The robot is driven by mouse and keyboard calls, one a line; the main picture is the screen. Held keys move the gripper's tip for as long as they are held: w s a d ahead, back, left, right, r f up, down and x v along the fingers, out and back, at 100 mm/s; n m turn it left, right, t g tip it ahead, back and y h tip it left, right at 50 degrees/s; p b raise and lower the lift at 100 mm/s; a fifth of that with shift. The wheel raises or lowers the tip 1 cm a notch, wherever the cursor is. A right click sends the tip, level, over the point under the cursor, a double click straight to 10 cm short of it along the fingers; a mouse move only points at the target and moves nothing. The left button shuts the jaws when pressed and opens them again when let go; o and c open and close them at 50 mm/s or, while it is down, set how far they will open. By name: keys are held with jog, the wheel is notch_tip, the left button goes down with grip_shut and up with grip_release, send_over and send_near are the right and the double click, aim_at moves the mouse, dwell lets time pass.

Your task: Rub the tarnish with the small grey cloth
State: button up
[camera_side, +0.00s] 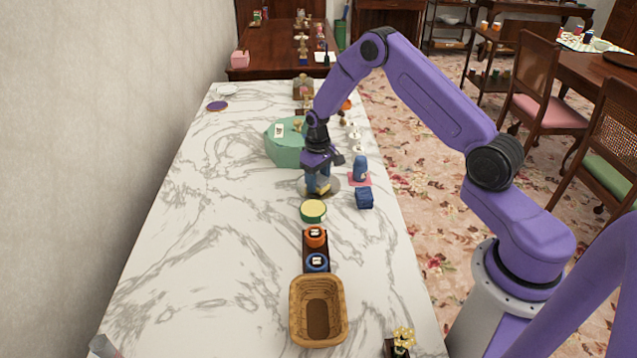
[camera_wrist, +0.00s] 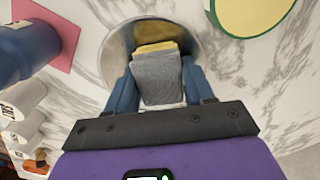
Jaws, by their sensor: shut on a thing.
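My gripper (camera_wrist: 158,83) is shut on the small grey cloth (camera_wrist: 160,80), a grey block-like piece between its blue fingers. A yellow part (camera_wrist: 155,47) shows at its far edge. It overlaps a round shiny metal plate (camera_wrist: 113,50), and I cannot tell whether it touches it. In the side view my gripper (camera_side: 318,188) points down over the plate (camera_side: 333,186), low above the marble table. The cloth is mostly hidden there, with some yellow showing between the fingers.
A blue cylinder (camera_side: 360,168) stands on a pink square (camera_side: 368,179), right of the plate. A dark blue item (camera_side: 364,198), a green-rimmed yellow round (camera_side: 313,211) and a green box (camera_side: 283,150) are close by. A wicker basket (camera_side: 335,312) stands in front.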

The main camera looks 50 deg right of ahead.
jog(key=shift+w+d+f, duration=0.1)
jog(key=shift+w+d, duration=0.25)
jog(key=shift+d, duration=0.05)
jog(key=shift+w+d, duration=0.25)
jog(key=shift+w+d+r, duration=0.2)
jog(key=shift+w+d, duration=0.55)
jog(key=shift+w, duration=0.05)
jog(key=shift+w+d+f, duration=0.2)
jog(key=shift+w+d, duration=0.05)
jog(key=shift+w+d+r, duration=0.15)
jog(key=shift+w+d, duration=0.15)
jog(key=shift+d, duration=0.05)
jog(key=shift+s+a, duration=2.8)
jog(key=shift+a, duration=0.05)
jog(key=shift+s+a+r, duration=0.1)
jog(key=shift+r, duration=3.9)
